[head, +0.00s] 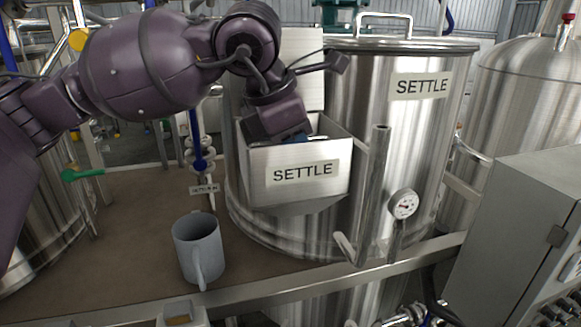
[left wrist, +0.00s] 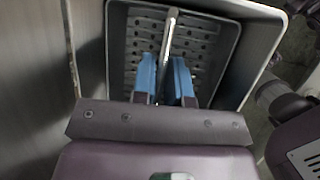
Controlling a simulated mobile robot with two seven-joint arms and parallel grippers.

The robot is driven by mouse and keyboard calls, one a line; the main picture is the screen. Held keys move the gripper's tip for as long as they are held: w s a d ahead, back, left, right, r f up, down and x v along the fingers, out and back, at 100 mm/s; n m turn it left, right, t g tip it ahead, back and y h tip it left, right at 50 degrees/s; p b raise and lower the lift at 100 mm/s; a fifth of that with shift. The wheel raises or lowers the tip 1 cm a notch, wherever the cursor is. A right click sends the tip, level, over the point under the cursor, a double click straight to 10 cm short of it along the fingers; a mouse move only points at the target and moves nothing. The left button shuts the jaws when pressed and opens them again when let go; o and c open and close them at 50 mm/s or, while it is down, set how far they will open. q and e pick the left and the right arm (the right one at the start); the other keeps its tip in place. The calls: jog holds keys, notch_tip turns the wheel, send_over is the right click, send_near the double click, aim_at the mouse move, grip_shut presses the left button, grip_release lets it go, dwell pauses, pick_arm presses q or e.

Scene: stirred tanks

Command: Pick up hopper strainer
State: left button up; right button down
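The hopper strainer (left wrist: 140,45) is a grey perforated tray inside a steel hopper labelled SETTLE (head: 300,192). A metal bar handle (left wrist: 169,35) runs across the strainer in the left wrist view. My left gripper (left wrist: 165,68) reaches down into the hopper, with its two blue fingers apart on either side of the handle. A gap shows between the fingers and the bar, so it looks open. In the head view, the left gripper (head: 297,139) is mostly hidden by the wrist and the hopper front, and the strainer is hidden. My right gripper is not in view.
The hopper is at the front of a large steel SETTLE tank (head: 420,130). A vertical pipe (head: 376,190) and a dial gauge (head: 403,204) stand to its right. A grey mug (head: 199,248) stands on the brown deck (head: 130,215). A grey cabinet (head: 520,225) is at the right.

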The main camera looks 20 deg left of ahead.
pick_arm(q)
grip_shut()
